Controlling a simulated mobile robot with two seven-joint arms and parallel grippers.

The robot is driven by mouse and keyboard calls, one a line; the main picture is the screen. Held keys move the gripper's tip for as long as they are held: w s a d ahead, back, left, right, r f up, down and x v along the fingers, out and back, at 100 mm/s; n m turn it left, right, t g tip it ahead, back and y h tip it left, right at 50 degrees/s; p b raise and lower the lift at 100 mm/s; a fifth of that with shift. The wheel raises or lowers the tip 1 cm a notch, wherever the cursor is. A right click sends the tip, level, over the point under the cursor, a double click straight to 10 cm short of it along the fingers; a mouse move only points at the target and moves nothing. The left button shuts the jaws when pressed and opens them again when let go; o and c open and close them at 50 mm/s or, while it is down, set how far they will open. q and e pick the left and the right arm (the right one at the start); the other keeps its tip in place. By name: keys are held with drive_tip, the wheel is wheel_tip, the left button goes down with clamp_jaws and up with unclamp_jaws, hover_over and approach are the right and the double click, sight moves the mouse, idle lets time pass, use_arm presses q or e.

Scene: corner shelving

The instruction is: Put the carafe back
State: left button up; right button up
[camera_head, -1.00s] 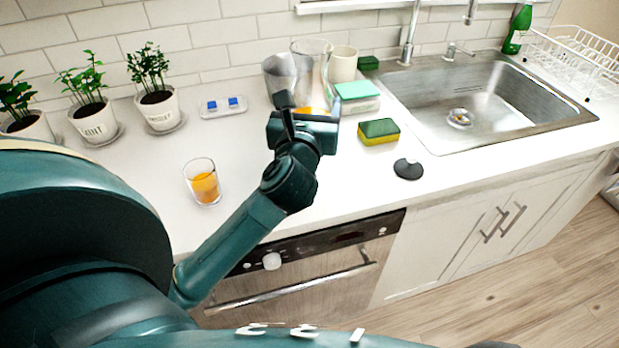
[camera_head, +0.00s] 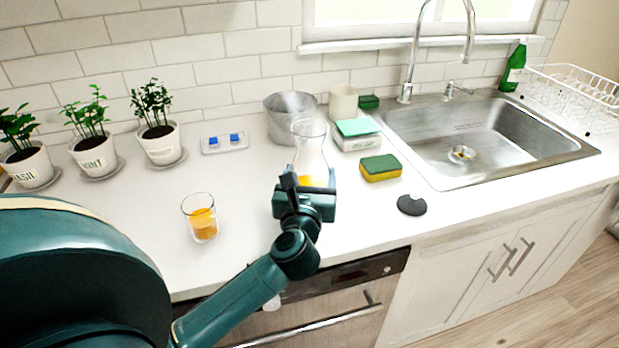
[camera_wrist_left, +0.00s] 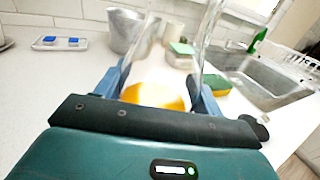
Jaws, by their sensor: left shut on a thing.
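The carafe (camera_head: 311,152) is clear glass with a little orange juice at its bottom, and stands about upright. My left gripper (camera_head: 305,186) is shut on its lower part, near the front of the counter. In the left wrist view the carafe (camera_wrist_left: 165,50) is between the two fingers (camera_wrist_left: 160,92), with the orange juice low between them. Its base is hidden behind the gripper, so I cannot tell whether it touches the counter. My right gripper is not in view.
A glass of orange juice (camera_head: 202,222) stands left of the gripper. Behind the carafe are a metal pot (camera_head: 281,124) and a cream cup (camera_head: 343,103). A sponge (camera_head: 381,168) and a dark round stopper (camera_head: 411,205) lie right, before the sink (camera_head: 440,172). Potted herbs (camera_head: 95,155) stand left.

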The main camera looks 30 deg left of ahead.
use_arm(q)
drive_tip(key=shift+r, duration=0.2)
drive_tip(key=shift+f, duration=0.15)
drive_tip(key=o, duration=1.7)
drive_tip(key=shift+f, duration=0.15)
